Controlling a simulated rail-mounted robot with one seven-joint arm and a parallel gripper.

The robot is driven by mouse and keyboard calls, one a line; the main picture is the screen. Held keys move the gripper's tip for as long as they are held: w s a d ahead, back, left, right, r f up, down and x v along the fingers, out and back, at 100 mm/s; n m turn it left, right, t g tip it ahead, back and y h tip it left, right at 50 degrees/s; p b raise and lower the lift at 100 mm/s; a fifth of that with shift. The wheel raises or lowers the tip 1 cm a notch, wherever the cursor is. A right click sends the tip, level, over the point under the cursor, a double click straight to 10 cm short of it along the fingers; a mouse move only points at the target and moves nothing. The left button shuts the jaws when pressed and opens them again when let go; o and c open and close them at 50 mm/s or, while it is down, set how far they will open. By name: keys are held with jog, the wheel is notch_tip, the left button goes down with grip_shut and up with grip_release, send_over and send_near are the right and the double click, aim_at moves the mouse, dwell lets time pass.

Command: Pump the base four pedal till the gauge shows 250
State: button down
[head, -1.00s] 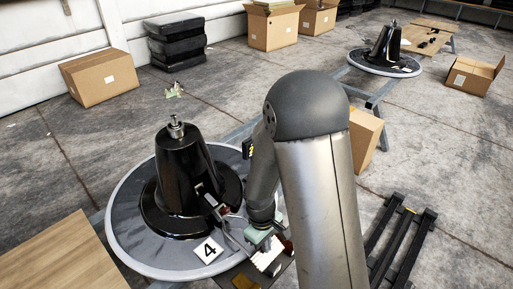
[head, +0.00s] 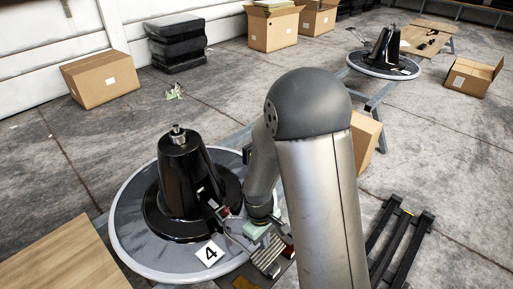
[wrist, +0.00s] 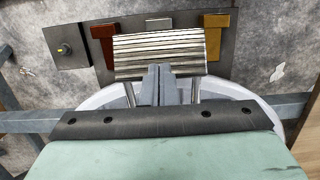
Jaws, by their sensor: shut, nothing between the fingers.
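Base four is a black cone (head: 181,185) with a metal post on top, standing on a grey disc (head: 135,225) with a pale rim. A white card marked 4 (head: 210,254) lies at its front. The ribbed metal pedal (head: 267,256) sticks out at the disc's right front; it also shows in the wrist view (wrist: 160,53), on two rods. My gripper (wrist: 158,72) is shut and empty, its fingertips overlapping the pedal's near edge; I cannot tell whether they touch. In the head view my gripper (head: 264,243) is just above the pedal. No gauge reading is legible.
A red-brown block (wrist: 103,41) and a yellow block (wrist: 220,40) flank the pedal on a dark plate. A wooden board (head: 60,265) lies left of the disc, black bars (head: 400,240) to the right.

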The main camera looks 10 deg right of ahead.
notch_tip(320, 180, up, 13)
jog(key=w+a+p, duration=0.1)
jog(key=p, duration=0.8)
jog(key=shift+w, duration=0.25)
jog(key=shift+p, duration=0.35)
jog(key=r+p, duration=0.1)
jog(key=w+a+r+p, duration=0.1)
jog(key=r+p, duration=0.2)
jog(key=r, duration=0.1)
jog(key=shift+w+a+r, duration=0.2)
jog(key=shift+w, duration=0.2)
